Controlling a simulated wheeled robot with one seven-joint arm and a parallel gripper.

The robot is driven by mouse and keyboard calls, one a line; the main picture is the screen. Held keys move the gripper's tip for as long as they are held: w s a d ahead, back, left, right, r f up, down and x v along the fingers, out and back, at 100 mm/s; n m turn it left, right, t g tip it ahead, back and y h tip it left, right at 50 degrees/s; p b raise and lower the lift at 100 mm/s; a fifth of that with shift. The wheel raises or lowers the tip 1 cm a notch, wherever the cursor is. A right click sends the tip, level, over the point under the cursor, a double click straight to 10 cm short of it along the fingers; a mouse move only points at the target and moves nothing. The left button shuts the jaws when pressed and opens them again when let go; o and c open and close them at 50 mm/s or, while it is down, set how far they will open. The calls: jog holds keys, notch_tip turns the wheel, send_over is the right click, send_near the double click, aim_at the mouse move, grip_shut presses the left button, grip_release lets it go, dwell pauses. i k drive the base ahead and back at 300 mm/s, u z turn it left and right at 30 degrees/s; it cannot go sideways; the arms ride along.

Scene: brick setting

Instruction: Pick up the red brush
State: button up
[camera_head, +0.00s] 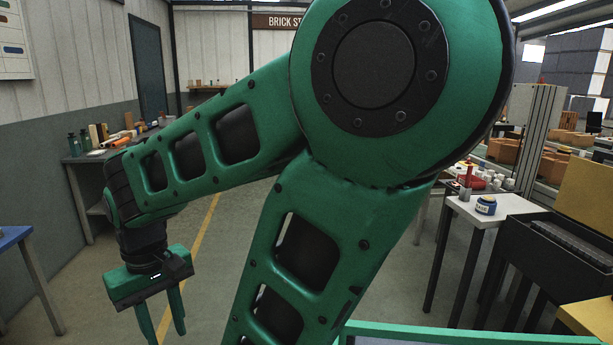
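My gripper (165,328) hangs at the lower left, pointing down over the floor. Its two green fingers are apart with nothing between them. A small upright red item with a grey lower part (467,182) stands at the back left of a white-topped table (482,212) on the right. It may be the red brush, but it is too small to tell. My gripper is far to the left of that table. My green arm fills the middle of the view and hides much behind it.
A blue tabletop (12,237) juts in at left. Open floor lies between.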

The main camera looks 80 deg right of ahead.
aim_at(469, 170)
jog(key=z, duration=3.25)
jog(key=i, duration=2.6)
jog(key=u, duration=0.05)
